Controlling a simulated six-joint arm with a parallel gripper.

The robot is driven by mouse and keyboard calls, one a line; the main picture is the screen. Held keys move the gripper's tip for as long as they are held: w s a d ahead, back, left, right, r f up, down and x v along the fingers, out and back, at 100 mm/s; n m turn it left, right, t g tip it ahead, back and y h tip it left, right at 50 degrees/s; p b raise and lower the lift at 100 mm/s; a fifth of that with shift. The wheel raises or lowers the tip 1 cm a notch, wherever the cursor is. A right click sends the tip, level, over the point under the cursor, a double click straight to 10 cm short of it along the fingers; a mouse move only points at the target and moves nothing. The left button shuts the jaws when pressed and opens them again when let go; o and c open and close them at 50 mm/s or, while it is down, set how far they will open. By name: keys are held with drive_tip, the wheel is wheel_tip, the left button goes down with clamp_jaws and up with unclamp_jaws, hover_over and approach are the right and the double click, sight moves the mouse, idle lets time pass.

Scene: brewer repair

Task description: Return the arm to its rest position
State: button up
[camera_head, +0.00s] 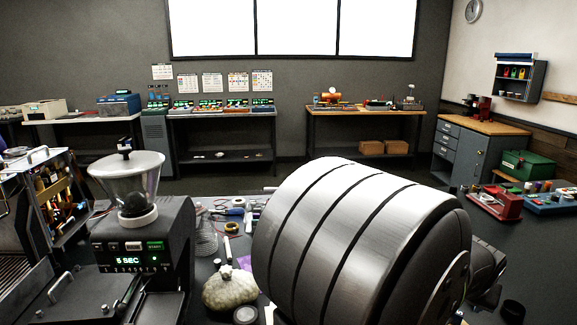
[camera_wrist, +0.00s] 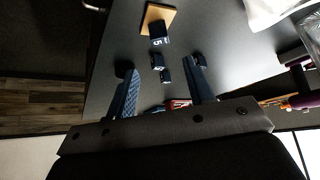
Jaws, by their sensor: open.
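My gripper (camera_wrist: 160,66) shows in the wrist view with its two blue fingers spread wide apart. Nothing is held between them. Past the fingers is a dark grey tabletop (camera_wrist: 215,45). Several small dark blocks (camera_wrist: 158,62) stand on it, seen in the gap between the fingers. One block with a white mark (camera_wrist: 159,31) is by a tan wooden square (camera_wrist: 162,13). In the head view a large part of my arm fills the right middle and hides the bench behind it. My gripper cannot be made out there.
A grinder with a clear hopper (camera_head: 130,178) and a lit "5 SEC" display stands left on the bench. A pale lumpy bag (camera_head: 230,288) lies between it and my arm.

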drive_tip(key=x, duration=1.1)
drive_tip(key=shift+f, duration=0.15)
drive_tip(key=shift+w+d, duration=0.15)
wheel_tip(320, 180, up, 4)
drive_tip(key=shift+f, duration=0.1)
drive_tip(key=s+d+r, duration=0.2)
drive_tip(key=s+r, duration=0.5)
drive_tip(key=s, duration=0.4)
drive_tip(key=d+f+m+g+h, duration=0.1)
drive_tip(key=d+m+g, duration=0.2)
drive_tip(key=d, duration=2.4)
drive_tip(key=shift+s+m+h, duration=0.35)
drive_tip(key=shift+m+h, duration=0.05)
drive_tip(key=shift+m, duration=1.5)
